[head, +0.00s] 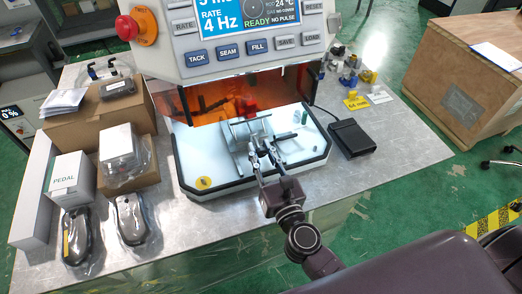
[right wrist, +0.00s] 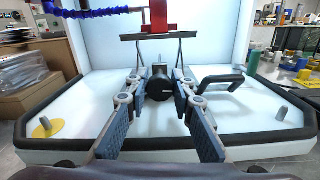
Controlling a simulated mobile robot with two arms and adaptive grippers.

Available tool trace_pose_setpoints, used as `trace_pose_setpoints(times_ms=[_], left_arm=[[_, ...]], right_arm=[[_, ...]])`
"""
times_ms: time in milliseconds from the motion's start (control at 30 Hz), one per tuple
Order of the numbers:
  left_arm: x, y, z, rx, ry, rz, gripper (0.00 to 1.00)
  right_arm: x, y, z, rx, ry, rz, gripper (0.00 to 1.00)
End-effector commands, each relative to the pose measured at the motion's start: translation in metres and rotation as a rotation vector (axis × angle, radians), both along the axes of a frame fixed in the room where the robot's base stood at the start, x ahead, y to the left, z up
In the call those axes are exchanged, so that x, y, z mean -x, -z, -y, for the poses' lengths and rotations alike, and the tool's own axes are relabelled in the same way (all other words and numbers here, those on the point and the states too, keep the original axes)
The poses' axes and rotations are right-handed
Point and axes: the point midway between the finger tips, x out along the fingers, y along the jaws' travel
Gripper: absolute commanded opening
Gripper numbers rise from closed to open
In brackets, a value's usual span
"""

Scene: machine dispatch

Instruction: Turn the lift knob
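The lift knob (right wrist: 160,85) is a round black knob facing me in the right wrist view, in front of a metal stand in the machine's white tray. My right gripper (right wrist: 160,80) has its two fingertips on either side of the knob, which fills most of the gap between them. I cannot tell whether both fingers press on it. In the head view my right gripper (head: 262,152) reaches over the tray's front edge to the stand (head: 247,134), and it hides most of the knob. My left gripper is not in view.
The white tray (head: 215,184) has a black rim and a yellow disc (head: 204,183) at its front left. The machine's control panel (head: 240,44) stands above it. A black pedal (head: 352,138) lies at the right. Boxes (head: 72,178) and packed parts crowd the table's left side.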

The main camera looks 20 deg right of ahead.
Motion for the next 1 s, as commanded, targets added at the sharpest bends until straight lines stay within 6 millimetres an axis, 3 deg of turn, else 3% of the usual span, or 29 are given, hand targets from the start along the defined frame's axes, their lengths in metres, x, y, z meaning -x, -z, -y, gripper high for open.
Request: trace_pose_setpoints(times_ms=[133,467,1000], left_arm=[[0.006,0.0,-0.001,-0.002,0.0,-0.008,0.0],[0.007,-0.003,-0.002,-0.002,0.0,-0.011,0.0],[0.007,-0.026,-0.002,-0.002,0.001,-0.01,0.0]], right_arm=[[0.0,0.0,0.0,0.0,0.0,0.0,0.0],[0.0,-0.001,0.0,0.047,0.0,0.002,0.0],[0.0,-0.002,-0.002,0.472,0.0,0.015,0.0]])
